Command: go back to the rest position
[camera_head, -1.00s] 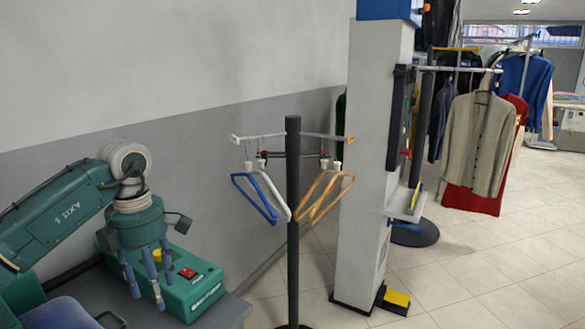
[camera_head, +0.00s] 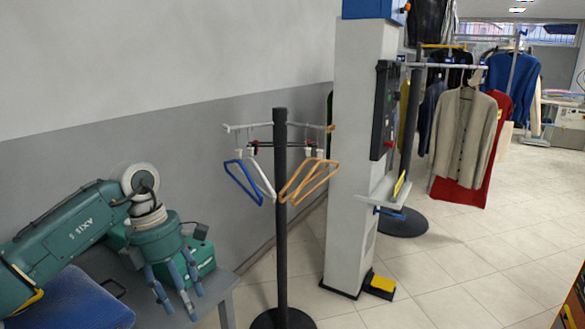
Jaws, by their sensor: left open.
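My left gripper (camera_head: 176,292) is at the lower left, at the end of my green arm, with its blue-grey fingers pointing down. It is open, the fingers stand apart and I see nothing between them. It hangs in front of a green box (camera_head: 204,257) on a grey table (camera_head: 218,289) and hides most of that box. My right gripper is not in view.
A dark stand (camera_head: 281,220) with blue, white and orange hangers is right of the gripper. Behind it rises a white column machine (camera_head: 350,180) with a yellow pedal (camera_head: 381,283). A blue cloth-like thing (camera_head: 75,302) is under my arm.

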